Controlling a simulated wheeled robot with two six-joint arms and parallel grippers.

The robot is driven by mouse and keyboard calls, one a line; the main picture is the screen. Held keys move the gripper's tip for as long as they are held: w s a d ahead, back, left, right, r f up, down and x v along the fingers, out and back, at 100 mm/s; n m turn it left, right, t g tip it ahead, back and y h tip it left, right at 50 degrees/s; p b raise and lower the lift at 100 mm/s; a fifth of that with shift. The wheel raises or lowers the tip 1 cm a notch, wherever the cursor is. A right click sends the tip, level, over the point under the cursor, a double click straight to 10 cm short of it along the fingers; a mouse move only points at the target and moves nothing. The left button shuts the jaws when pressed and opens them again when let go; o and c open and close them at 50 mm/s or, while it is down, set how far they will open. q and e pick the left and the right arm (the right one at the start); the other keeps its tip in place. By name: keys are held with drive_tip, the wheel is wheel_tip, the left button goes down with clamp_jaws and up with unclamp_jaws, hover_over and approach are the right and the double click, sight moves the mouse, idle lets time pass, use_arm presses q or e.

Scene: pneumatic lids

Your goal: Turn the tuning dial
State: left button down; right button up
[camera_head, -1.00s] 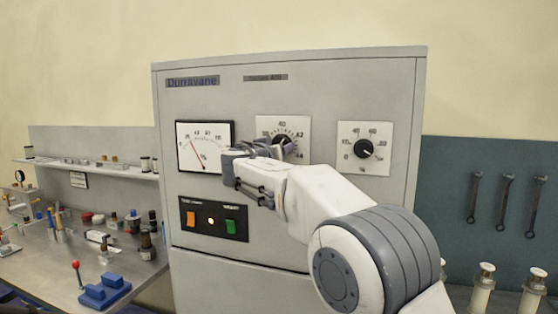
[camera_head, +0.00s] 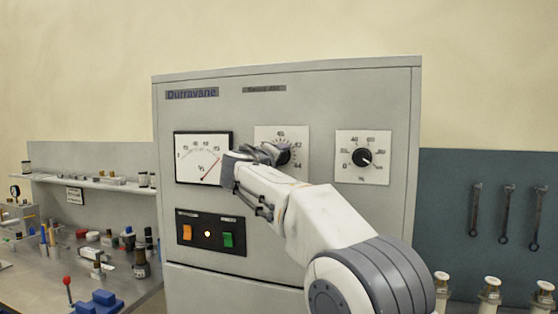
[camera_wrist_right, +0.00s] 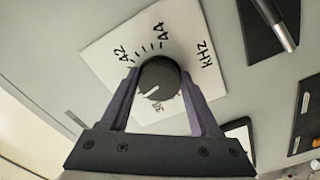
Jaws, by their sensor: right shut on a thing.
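The tuning dial is a dark round knob (camera_head: 284,154) on the middle white scale plate (camera_head: 268,134) of the grey cabinet. In the right wrist view the knob (camera_wrist_right: 160,80) shows a white pointer line aimed at the lower left, on a plate marked kHz (camera_wrist_right: 205,54). My right gripper (camera_head: 272,153) is shut on the knob, with one finger on each side of it in the wrist view (camera_wrist_right: 159,84). My wrist hides part of the plate in the head view. The meter (camera_head: 190,145) to the left has its red needle leaning right. My left gripper is not in view.
A second knob (camera_head: 362,157) with a percent scale sits to the right on the cabinet (camera_head: 330,230). Below the meter are an orange switch (camera_head: 190,232), a lit lamp and a green switch (camera_head: 228,239). A cluttered bench stands left; wrenches (camera_head: 507,215) hang right.

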drive_tip(key=shift+n, duration=0.3)
drive_tip(key=o, duration=1.4)
drive_tip(key=shift+c, duration=0.2)
drive_tip(key=shift+s, duration=0.1)
drive_tip(key=b+v, duration=0.6)
drive_tip(key=v, duration=0.4)
drive_tip(key=shift+s, duration=0.15)
